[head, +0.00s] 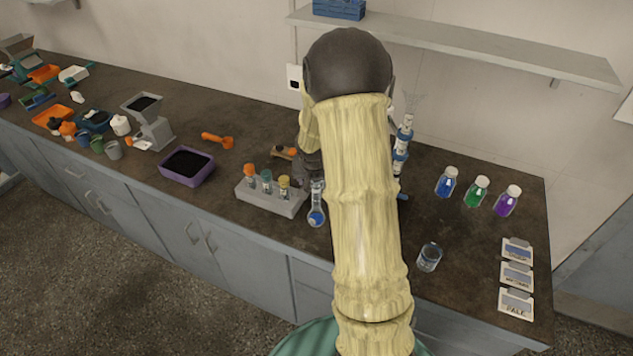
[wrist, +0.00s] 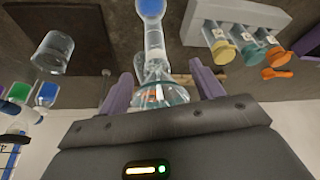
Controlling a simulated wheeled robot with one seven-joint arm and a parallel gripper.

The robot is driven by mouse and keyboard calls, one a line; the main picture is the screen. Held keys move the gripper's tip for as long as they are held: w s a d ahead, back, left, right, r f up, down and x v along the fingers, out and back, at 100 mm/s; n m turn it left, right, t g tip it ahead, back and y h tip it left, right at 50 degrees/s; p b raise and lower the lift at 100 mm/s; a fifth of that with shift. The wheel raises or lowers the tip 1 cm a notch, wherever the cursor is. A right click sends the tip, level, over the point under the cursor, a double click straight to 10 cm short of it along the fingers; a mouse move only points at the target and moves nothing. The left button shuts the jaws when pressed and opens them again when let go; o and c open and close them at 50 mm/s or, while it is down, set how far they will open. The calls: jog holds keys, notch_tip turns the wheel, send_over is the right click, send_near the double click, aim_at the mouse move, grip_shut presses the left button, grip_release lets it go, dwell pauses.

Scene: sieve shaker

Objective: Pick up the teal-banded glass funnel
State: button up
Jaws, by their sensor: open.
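The glass funnel (wrist: 162,92) shows in the wrist view as a clear cone with a teal band at its wide rim. It appears to sit in the neck of a flask with blue liquid (wrist: 151,8), seen in an inverted picture. In the head view the flask (head: 316,216) stands just left of my arm, and the funnel is hidden there. My gripper (wrist: 161,74) is open, with its purple fingers on either side of the funnel. Contact cannot be told. In the head view the arm hides most of the gripper.
A grey rack (head: 271,200) with several capped vials stands left of the flask. A blue-and-white column (head: 402,145) with clear glass on top is behind the arm. A glass jar (head: 429,257), blue (head: 446,183), green (head: 476,191) and purple (head: 507,201) bottles stand right.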

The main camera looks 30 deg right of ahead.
jog(key=c, duration=1)
notch_tip(320, 180, up, 10)
jog(key=shift+f, duration=0.1)
dwell(0.5)
